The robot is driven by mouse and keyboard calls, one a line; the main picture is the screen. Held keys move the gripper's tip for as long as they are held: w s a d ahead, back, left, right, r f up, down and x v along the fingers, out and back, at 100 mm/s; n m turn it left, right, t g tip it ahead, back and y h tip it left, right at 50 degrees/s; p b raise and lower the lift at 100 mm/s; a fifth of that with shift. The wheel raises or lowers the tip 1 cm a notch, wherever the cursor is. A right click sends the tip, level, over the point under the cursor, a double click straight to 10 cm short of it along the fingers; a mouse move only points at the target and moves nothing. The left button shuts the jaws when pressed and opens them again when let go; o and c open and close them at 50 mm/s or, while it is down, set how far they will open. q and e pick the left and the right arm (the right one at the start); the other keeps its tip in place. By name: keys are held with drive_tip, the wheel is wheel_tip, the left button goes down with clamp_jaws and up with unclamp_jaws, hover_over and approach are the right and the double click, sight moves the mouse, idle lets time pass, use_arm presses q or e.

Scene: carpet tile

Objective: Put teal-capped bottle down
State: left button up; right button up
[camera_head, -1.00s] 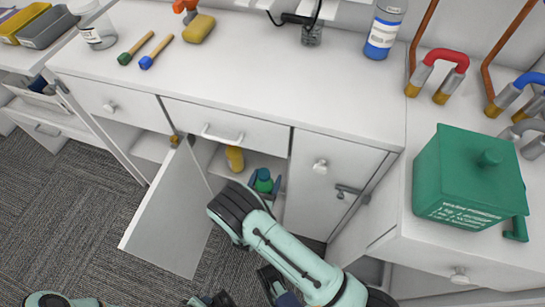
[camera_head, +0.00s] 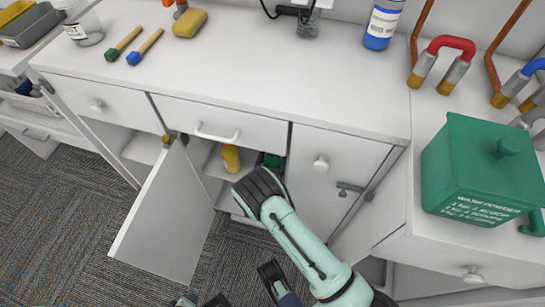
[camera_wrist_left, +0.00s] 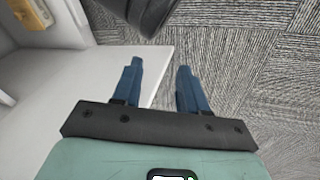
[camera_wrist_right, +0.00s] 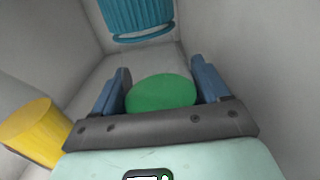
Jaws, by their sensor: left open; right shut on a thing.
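In the right wrist view, my right gripper (camera_wrist_right: 160,70) is shut on the bottle, whose round green top (camera_wrist_right: 160,93) shows between the fingers. The bottle's body and base are hidden, so I cannot tell whether it touches the cabinet floor. In the head view, a little of its green (camera_head: 272,160) shows inside the open cabinet beyond my right wrist. My left gripper (camera_wrist_left: 160,68) is open and empty, above the carpet and near the open cabinet door (camera_wrist_left: 125,72).
A yellow bottle (camera_head: 231,158) stands left of my right gripper inside the cabinet. A teal ribbed thing (camera_wrist_right: 137,15) is farther in. The open door (camera_head: 165,220) stands out at the left. The drawer (camera_head: 215,128) is above the opening. The counter front (camera_head: 250,90) is clear.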

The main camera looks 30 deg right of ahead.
use_arm(q)
drive_tip(key=shift+r, duration=0.1)
use_arm(e)
drive_tip(key=shift+r, duration=0.15)
drive_tip(key=o, duration=1.6)
drive_tip(key=shift+f, duration=0.2)
drive_tip(key=shift+r, duration=0.25)
use_arm(q)
drive_tip(key=shift+g+h, duration=0.3)
drive_tip(key=shift+g, duration=0.2)
drive_tip(key=s, duration=0.1)
drive_tip(key=s+d+r+p, duration=0.2)
drive_tip(key=shift+s+r, duration=0.15)
drive_tip(key=shift+s, duration=0.15)
use_arm(e)
drive_tip(key=v, duration=1.2)
use_arm(q)
drive_tip(key=shift+a, duration=0.1)
use_arm(e)
drive_tip(key=shift+s+f, duration=0.1)
